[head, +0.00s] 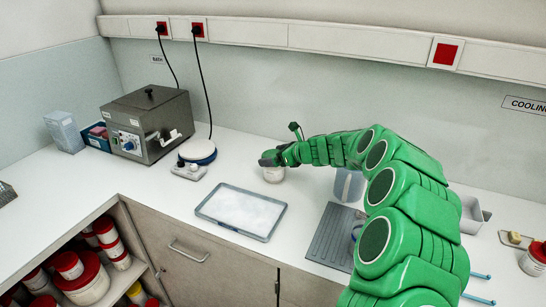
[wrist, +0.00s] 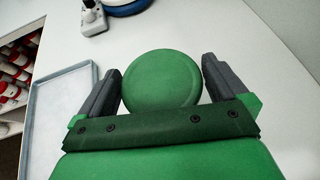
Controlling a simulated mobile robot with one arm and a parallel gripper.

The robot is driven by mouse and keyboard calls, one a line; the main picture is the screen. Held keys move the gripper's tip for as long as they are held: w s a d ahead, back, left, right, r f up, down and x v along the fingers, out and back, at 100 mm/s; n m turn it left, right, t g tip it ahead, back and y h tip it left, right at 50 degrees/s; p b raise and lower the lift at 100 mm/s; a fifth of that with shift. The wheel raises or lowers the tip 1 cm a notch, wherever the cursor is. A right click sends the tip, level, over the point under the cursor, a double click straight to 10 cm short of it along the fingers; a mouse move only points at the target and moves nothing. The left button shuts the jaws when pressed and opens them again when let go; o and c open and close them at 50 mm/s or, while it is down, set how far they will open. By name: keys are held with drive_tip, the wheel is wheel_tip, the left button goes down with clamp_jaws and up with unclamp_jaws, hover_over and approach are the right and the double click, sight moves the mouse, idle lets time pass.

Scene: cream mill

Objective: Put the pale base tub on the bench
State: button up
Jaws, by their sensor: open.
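A pale tub (head: 273,175) stands on the white bench (head: 120,180), in front of the back wall, in the head view. My gripper (head: 269,159) is right above it and hides its top. In the wrist view my gripper (wrist: 161,66) is open, with one dark finger on each side of a round green lid-like disc (wrist: 161,80). The disc lies between the fingers with a gap on both sides. I cannot tell for certain whether it is the pale tub's lid.
A shallow tray (head: 242,211) lies in front. A white round device (head: 197,152) and a grey bath (head: 147,122) stand to the left. A clear container (head: 349,185) stands right, near my arm. Red-lidded tubs (head: 84,277) fill the shelf below. Bench left of the tray is clear.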

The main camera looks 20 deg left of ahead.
drive_tip(key=v, duration=1.1)
drive_tip(key=shift+d+r, duration=0.1)
drive_tip(key=shift+d, duration=0.05)
